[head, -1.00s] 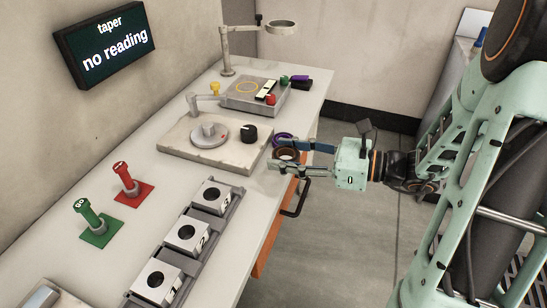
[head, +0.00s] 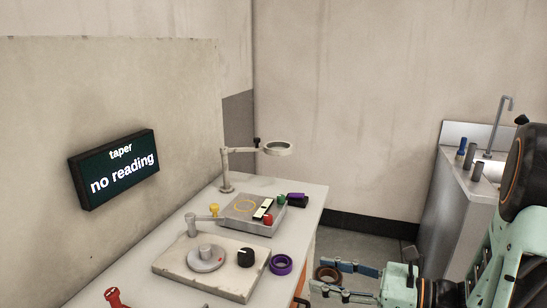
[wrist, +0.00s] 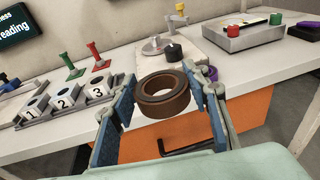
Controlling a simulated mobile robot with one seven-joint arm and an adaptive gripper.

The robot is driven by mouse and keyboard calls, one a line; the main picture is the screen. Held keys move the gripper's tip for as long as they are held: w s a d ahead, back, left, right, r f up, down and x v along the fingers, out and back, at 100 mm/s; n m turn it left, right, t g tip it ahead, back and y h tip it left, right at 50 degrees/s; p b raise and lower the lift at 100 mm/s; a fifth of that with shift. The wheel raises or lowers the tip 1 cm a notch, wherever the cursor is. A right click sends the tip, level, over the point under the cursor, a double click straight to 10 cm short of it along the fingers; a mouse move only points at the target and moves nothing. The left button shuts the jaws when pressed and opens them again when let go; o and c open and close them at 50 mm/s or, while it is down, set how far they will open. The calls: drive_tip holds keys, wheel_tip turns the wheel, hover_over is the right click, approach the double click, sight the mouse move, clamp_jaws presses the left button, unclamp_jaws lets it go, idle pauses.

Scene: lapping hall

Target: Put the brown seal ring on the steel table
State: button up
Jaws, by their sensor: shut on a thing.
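The brown seal ring (wrist: 167,109) is held between the two blue-padded fingers of my gripper (wrist: 163,105) in the wrist view, its hole facing up. In the head view the brown ring (head: 327,273) and my gripper (head: 343,279) are at the lower right, just off the bench's right edge. The ring is in the air, apart from the bench. A grey metal sink counter (head: 453,190) stands at the right. I cannot tell if it is the steel table.
The pale workbench (head: 312,203) carries a purple ring (head: 281,264), a plate with a dial (head: 205,259), a grey box (head: 251,211) and a magnifier stand (head: 226,165). Small bottles (head: 461,151) and a tap (head: 503,120) are at the sink. Open floor (head: 350,245) lies between.

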sight(328, 266)
drive_tip(key=w+f, duration=0.1)
drive_tip(key=w, duration=0.1)
drive_tip(key=w+d+f+m+t, duration=0.1)
drive_tip(key=w, duration=0.1)
drive_tip(key=w+f+t+h+p, duration=0.1)
drive_tip(key=w, duration=0.1)
drive_tip(key=shift+w+d+f+m, duration=0.15)
drive_tip(key=shift+d+f+m, duration=0.15)
drive_tip(key=shift+m, duration=0.1)
wheel_tip(328, 266, up, 16)
drive_tip(key=p, duration=2.2)
drive_tip(key=shift+f, duration=0.2)
drive_tip(key=shift+f, duration=0.15)
drive_tip(key=s+a+f+n+g+y+b, duration=0.1)
drive_tip(key=s+f+b, duration=0.3)
drive_tip(key=b, duration=0.7)
drive_tip(key=s+a+f+n+g+b, duration=0.2)
drive_tip(key=s+f+g+b, duration=0.1)
drive_tip(key=s+b, duration=0.6)
drive_tip(key=shift+f+y+b, duration=0.4)
drive_tip(key=shift+f+b, duration=0.05)
drive_tip(key=shift+b, duration=1.05)
drive_tip(key=shift+a, duration=0.15)
